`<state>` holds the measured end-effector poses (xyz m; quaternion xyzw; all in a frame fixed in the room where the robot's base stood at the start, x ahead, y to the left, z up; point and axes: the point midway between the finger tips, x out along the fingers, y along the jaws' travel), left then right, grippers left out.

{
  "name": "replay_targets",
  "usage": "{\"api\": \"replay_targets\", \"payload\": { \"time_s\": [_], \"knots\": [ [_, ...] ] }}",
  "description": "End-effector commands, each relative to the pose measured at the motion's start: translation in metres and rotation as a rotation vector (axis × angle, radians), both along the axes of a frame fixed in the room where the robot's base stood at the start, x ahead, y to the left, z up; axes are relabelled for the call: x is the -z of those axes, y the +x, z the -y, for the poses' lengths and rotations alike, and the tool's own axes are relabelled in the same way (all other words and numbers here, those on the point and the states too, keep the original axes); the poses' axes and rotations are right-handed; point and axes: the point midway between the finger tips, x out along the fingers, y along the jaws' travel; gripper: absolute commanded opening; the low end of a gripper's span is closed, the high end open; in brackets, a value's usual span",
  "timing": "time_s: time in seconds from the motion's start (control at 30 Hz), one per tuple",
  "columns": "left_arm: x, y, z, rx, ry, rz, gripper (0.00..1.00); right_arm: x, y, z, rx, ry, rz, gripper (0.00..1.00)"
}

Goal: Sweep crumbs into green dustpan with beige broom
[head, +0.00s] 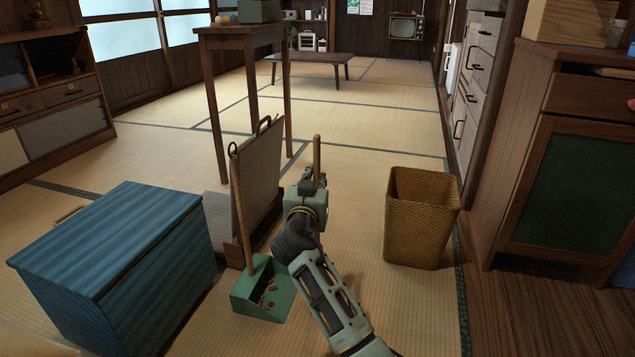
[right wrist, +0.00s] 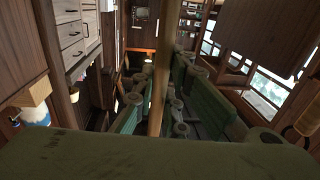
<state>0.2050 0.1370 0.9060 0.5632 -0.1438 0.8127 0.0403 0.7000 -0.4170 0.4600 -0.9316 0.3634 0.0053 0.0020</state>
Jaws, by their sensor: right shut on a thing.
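The green dustpan (head: 252,303) lies on the tatami at the lower middle of the head view, its tall wooden handle upright. Several brown crumbs (head: 268,288) lie in it. My right gripper (head: 315,186) is shut on the wooden handle of the broom (head: 317,152), which stands upright. The right wrist view shows the broom handle (right wrist: 161,75) running between the green fingers. The broom's head is hidden behind my right arm, so I cannot tell whether it touches the floor or the dustpan. My left gripper is out of view.
A blue chest (head: 110,245) stands left of the dustpan. A beige panel in a wooden frame (head: 260,180) stands right behind it, by a tall wooden table (head: 238,40). A wicker bin (head: 420,220) stands to the right, near a wooden cabinet (head: 535,105).

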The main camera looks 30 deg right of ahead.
Motion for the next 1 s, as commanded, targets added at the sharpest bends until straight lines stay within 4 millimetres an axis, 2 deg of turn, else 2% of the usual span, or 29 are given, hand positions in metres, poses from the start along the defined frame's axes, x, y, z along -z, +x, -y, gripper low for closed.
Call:
{"api": "replay_targets", "payload": {
  "time_s": [0.57, 1.0],
  "knots": [
    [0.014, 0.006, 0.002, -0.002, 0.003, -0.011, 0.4, 0.0, 0.016, -0.016, 0.0, 0.0, 0.001, 0.0],
    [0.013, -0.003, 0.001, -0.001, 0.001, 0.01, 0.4, 0.0, 0.018, -0.019, 0.0, 0.0, 0.001, 0.0]
  ]
}}
